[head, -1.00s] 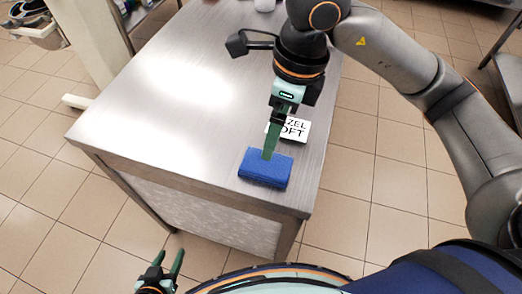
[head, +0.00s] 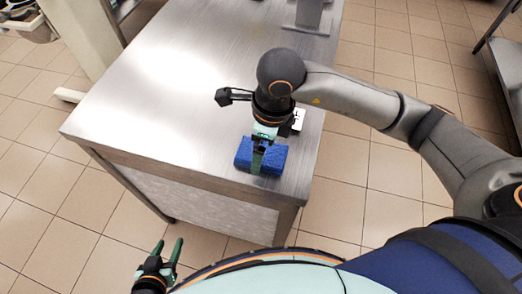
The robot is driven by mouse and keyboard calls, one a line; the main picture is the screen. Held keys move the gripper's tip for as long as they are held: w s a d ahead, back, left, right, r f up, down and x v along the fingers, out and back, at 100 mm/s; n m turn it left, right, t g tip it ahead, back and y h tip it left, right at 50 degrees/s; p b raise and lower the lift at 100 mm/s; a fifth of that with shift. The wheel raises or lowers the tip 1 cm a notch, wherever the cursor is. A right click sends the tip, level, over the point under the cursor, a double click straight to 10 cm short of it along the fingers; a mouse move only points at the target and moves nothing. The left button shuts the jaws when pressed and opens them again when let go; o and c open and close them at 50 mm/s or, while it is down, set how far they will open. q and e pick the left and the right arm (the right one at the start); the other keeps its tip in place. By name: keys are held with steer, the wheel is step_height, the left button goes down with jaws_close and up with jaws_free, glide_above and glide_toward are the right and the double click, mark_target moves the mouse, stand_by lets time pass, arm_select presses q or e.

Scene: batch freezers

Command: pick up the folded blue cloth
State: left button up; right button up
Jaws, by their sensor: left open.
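The folded blue cloth (head: 275,160) lies on the steel table near its front right corner. My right gripper (head: 257,163) points down at the cloth, with a green finger in front of the cloth's near side. The other finger is hidden, so I cannot tell whether the jaws are closed on the cloth. My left gripper (head: 168,248) is at the bottom left, in front of the table and away from the cloth. Its two green fingers are apart, with nothing between them.
The steel table (head: 170,95) is bare across its left and middle. A metal stand (head: 307,18) is at the far end. Tiled floor (head: 350,205) is open to the right.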

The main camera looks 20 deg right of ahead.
steer(key=shift+f, duration=0.3)
steer(key=shift+c, duration=0.4)
steer(key=c, duration=1.1)
